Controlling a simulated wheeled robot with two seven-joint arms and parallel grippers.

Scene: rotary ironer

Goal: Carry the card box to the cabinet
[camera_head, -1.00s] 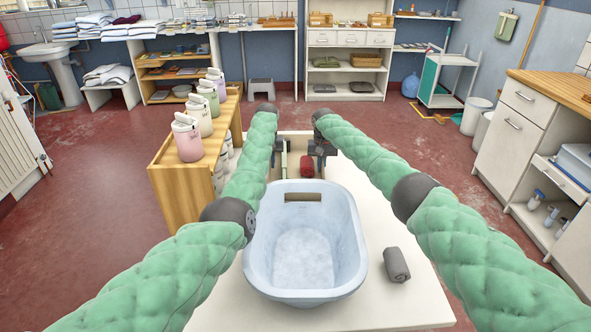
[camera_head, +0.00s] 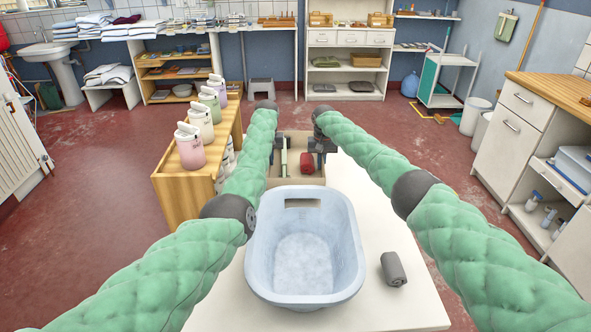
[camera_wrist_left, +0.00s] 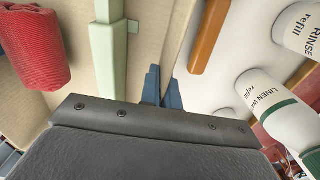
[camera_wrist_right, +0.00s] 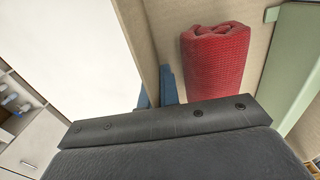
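The card box (camera_head: 296,182) is an open tan box just beyond the blue basin in the head view. It holds a red roll (camera_head: 307,163) and a pale green item (camera_head: 283,160). My left gripper (camera_head: 271,155) has its blue fingers on either side of one box wall (camera_wrist_left: 158,45). My right gripper (camera_head: 320,150) grips the opposite wall (camera_wrist_right: 147,40) the same way. Whether the box touches the table is hard to tell. A white cabinet (camera_head: 350,53) stands at the back wall, and another white cabinet (camera_head: 518,130) with a wooden top is at right.
The blue basin (camera_head: 304,245) and a grey roll (camera_head: 393,269) are on the white table (camera_head: 405,300). A wooden shelf (camera_head: 180,203) with several canisters stands close left of the box. Red floor is clear beyond and to the right. A trolley (camera_head: 445,80) and bins stand back right.

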